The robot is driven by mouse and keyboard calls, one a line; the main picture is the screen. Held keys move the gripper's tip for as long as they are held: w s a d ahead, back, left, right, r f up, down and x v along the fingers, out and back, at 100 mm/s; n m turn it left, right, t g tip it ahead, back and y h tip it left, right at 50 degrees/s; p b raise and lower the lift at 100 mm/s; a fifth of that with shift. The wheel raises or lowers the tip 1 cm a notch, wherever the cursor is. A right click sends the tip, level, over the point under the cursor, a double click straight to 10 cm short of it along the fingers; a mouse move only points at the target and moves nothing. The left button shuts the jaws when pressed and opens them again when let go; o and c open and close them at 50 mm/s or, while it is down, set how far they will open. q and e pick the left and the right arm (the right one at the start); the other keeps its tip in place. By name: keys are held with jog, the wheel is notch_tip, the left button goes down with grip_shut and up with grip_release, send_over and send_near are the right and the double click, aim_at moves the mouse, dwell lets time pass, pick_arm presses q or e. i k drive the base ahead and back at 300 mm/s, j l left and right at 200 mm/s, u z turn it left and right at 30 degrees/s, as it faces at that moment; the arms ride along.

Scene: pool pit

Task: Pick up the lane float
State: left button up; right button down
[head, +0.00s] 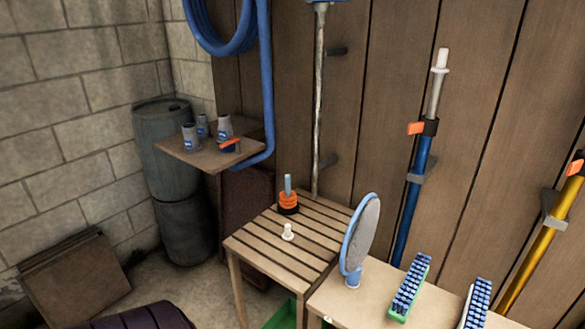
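An orange and black ringed piece with a grey-blue stem (288,198) stands upright on the slatted wooden table (262,255), towards its back. It is the thing in view that looks most like the lane float, but I cannot be certain. A small white knob-shaped piece (288,233) stands apart from it, nearer the front of the same table. Neither of my grippers shows in the head view, and nothing is touching the ringed piece.
A round blue-rimmed net or mirror (362,240) and blue-bristled brushes (410,285) stand on the right-hand bench (385,300). Poles hang on the plank wall. A shelf (195,155) with several small canisters (190,136) is at back left, before barrels (168,165).

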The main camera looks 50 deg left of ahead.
aim_at(286, 202)
jog(key=u, duration=1.65)
jog(key=i+j+z, duration=0.15)
jog(key=z, duration=0.2)
jog(key=i+j+z, duration=0.2)
jog(key=z, duration=0.15)
jog(key=i+j+z, duration=0.2)
jog(key=z, duration=0.15)
